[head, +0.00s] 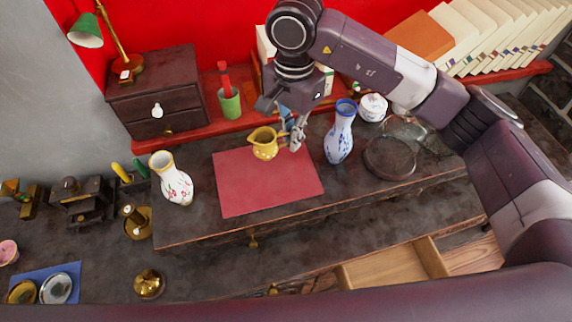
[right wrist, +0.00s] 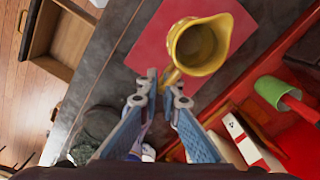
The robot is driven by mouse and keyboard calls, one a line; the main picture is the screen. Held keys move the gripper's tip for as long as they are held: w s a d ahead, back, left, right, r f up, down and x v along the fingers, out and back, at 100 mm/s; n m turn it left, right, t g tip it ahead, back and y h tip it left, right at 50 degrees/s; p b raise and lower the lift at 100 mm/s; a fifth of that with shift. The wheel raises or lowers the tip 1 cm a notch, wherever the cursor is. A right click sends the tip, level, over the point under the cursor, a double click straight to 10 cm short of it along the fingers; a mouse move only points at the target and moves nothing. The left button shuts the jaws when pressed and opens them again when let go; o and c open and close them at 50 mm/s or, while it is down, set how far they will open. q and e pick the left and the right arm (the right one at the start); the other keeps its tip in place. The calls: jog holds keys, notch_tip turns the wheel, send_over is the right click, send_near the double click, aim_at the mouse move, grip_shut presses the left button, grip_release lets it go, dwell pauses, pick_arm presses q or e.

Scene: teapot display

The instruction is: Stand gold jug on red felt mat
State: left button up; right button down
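The gold jug (head: 264,144) is upright at the back edge of the red felt mat (head: 268,188), towards its right side. In the right wrist view the jug (right wrist: 200,46) shows its open mouth, with part of the mat (right wrist: 160,45) behind it. My right gripper (head: 297,136) is to the right of the jug. In the right wrist view its fingertips (right wrist: 165,84) are close together around the jug's handle. I cannot tell whether the jug's base touches the mat or hangs just above it. My left gripper is not in view.
A blue-and-white vase (head: 339,135) stands just right of my right gripper. A floral vase (head: 172,180) stands left of the mat. A green cup (head: 230,104) is on the red shelf behind. A glass dome (head: 405,135) and dark round stand (head: 390,160) are at right. Most of the mat is bare.

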aim_at(291, 180)
notch_tip(291, 180, down, 13)
jog(key=p, duration=0.3)
jog(key=shift+f, duration=0.2)
jog(key=shift+w+f, duration=0.1)
jog(key=shift+f, duration=0.15)
jog(key=c, duration=2.2)
grip_release()
jog(key=shift+o, duration=0.2)
jog(key=shift+r, duration=0.2)
jog(key=shift+w+r, duration=0.1)
jog(key=shift+r, duration=0.15)
notch_tip(291, 180, up, 11)
jog(key=b, duration=0.4)
jog(key=shift+r, duration=0.2)
